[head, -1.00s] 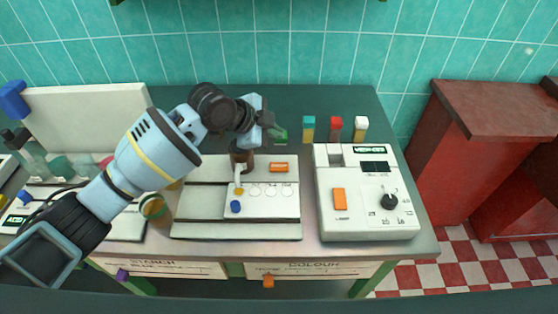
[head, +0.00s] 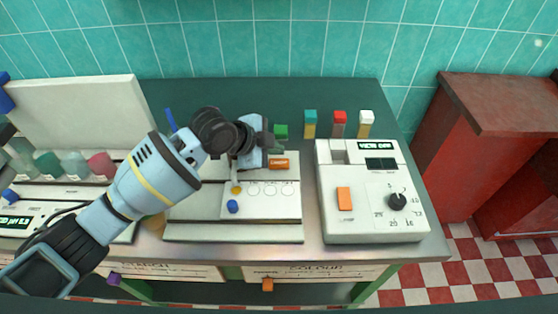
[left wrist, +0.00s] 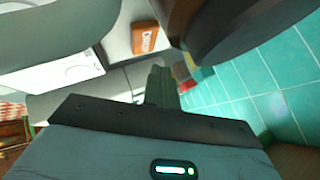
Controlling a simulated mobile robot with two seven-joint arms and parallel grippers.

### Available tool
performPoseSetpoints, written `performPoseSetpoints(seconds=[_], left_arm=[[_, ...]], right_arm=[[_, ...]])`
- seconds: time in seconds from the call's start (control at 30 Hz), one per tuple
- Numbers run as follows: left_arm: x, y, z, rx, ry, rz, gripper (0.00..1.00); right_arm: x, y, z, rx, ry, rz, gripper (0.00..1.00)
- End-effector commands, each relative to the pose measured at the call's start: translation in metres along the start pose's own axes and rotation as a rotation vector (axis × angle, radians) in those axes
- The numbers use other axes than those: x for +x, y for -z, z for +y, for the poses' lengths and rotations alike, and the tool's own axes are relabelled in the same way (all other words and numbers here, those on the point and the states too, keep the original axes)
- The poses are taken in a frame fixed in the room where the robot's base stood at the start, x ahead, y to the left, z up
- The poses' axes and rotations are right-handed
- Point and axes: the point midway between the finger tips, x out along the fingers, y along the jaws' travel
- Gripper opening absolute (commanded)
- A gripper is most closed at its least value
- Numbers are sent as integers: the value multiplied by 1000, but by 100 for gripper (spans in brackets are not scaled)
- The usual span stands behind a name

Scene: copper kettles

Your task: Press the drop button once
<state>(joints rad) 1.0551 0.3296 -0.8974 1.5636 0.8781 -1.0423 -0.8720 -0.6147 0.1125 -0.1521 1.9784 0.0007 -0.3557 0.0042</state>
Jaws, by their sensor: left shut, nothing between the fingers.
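I cannot read a label that marks either as the drop button. My left gripper (head: 268,143) is shut and empty, above the back of the plate, beyond the blue button and near an orange block (head: 279,164). The gripper hides part of the stand's back. My right gripper is out of view.
A white device (head: 365,225) with an orange switch (head: 344,199) and black dial (head: 397,202) stands at right. Small vials, one with a red cap (head: 339,117), stand behind it. Jars (head: 75,165) and a white board (head: 85,115) are at left. The back counter is partly clear.

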Motion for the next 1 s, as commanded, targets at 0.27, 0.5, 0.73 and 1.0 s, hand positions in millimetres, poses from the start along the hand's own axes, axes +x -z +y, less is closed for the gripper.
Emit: performPoseSetpoints(seconds=[0.27, 0.5, 0.73, 1.0], left_arm=[[12, -9, 8, 0, 1, 1, 0], [11, -8, 8, 1, 2, 0, 0], [11, -8, 8, 1, 1, 0, 0], [11, -8, 8, 0, 1, 0, 0]], right_arm=[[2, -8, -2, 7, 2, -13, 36], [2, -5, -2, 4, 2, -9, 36], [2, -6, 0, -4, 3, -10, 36], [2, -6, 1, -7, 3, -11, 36]])
